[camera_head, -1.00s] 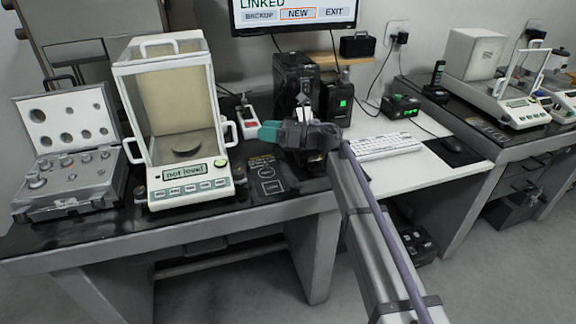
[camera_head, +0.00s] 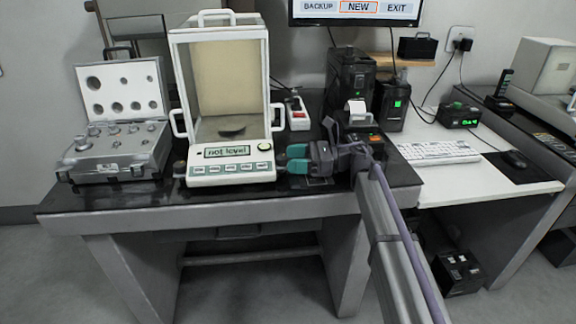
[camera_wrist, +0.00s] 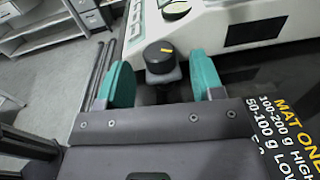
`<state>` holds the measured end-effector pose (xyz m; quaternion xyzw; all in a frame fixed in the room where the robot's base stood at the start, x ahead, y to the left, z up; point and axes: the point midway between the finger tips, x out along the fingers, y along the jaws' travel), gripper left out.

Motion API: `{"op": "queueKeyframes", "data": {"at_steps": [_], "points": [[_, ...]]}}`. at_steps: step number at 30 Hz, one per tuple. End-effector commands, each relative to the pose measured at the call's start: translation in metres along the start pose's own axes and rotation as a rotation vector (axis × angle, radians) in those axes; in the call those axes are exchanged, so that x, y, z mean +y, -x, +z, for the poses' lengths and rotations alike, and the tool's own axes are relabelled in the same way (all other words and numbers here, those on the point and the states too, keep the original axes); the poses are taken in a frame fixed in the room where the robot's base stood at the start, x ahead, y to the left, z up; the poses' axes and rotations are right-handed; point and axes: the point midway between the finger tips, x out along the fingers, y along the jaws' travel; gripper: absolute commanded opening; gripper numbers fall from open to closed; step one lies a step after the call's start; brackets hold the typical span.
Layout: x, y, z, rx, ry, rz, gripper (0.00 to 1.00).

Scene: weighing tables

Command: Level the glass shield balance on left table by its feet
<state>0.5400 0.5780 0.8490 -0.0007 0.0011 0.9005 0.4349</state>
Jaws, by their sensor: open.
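The glass shield balance (camera_head: 232,172) stands on the left table (camera_head: 110,199); its display (camera_head: 226,152) reads "not level". Its round bubble level (camera_head: 264,147) is at the panel's right; part of it shows in the wrist view (camera_wrist: 176,10). A black foot knob with a yellow mark (camera_wrist: 160,57) is at the balance's front right corner. My gripper (camera_head: 297,159) is open beside that corner. In the wrist view, its teal fingers (camera_wrist: 164,80) stand either side of the knob; contact cannot be told. Another dark foot (camera_head: 180,169) shows at the front left.
A case of weights (camera_head: 118,150) stands left of the balance. A printed mat (camera_wrist: 285,125) lies right of the gripper in the wrist view. A keyboard (camera_head: 438,153) is on the white desk.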

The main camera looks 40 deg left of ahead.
Motion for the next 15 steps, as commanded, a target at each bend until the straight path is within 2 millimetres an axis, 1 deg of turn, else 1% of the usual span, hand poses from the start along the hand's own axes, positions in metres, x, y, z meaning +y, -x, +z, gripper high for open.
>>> {"op": "queueKeyframes", "data": {"at_steps": [1,4,7,12,15], "points": [[0.000,-0.008,0.001,0.000,0.000,0.000,0.61],[0.000,-0.017,0.001,0.000,0.000,0.000,0.61],[0.000,-0.021,0.001,-0.001,0.000,-0.001,0.61],[0.000,-0.020,0.001,-0.001,0.000,-0.002,0.61],[0.000,-0.020,0.001,-0.001,0.000,-0.002,0.52]]}}
